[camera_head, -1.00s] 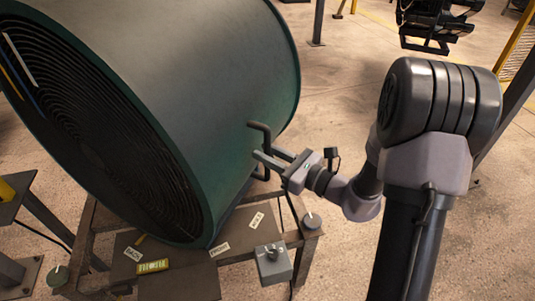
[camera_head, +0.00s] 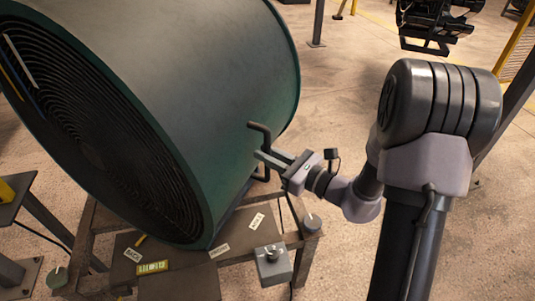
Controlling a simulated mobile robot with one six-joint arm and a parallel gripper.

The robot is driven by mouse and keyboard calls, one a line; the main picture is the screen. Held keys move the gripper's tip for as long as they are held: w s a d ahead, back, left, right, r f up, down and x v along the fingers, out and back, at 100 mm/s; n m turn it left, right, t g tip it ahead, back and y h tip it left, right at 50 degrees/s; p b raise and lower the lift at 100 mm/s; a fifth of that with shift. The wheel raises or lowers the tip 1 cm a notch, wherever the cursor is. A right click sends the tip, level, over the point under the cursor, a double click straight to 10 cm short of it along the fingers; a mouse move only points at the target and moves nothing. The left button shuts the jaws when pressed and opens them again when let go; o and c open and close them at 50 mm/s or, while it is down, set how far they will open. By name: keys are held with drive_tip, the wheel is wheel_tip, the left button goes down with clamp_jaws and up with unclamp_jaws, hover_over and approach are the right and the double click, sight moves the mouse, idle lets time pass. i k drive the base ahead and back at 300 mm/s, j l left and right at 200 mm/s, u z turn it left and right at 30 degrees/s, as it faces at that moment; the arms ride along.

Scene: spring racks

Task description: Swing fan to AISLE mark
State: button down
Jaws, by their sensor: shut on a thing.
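The fan (camera_head: 225,90) is a large dark green drum with a black spiral grille (camera_head: 95,130) facing lower left. It sits on a brown metal stand (camera_head: 185,275). A dark bent handle (camera_head: 262,133) sticks out from the drum's right side. My gripper (camera_head: 270,158) is shut on this handle, with its fingers at the handle's lower part. Small white labels lie on the stand's plate below the drum: one at left (camera_head: 133,254), one in the middle (camera_head: 219,250) and one at right (camera_head: 257,221). Their lettering is too small to read surely.
A grey box with a knob (camera_head: 272,264) hangs at the stand's front right. Round knobs sit at the stand's corners (camera_head: 312,222). A yellow tag (camera_head: 152,267) is on the plate. A dark machine (camera_head: 437,22) stands at the back right. Open concrete floor lies behind the fan.

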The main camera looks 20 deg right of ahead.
sight(159, 111)
drive_tip(key=i+l+u, duration=0.25)
drive_tip(key=i+l, duration=0.2)
drive_tip(key=l, duration=0.25)
drive_tip(key=i+l+u, duration=0.15)
drive_tip(key=l, duration=0.2)
drive_tip(key=l+u, duration=0.25)
drive_tip(key=l, duration=0.3)
drive_tip(key=l+u, duration=0.25)
drive_tip(key=l, duration=0.35)
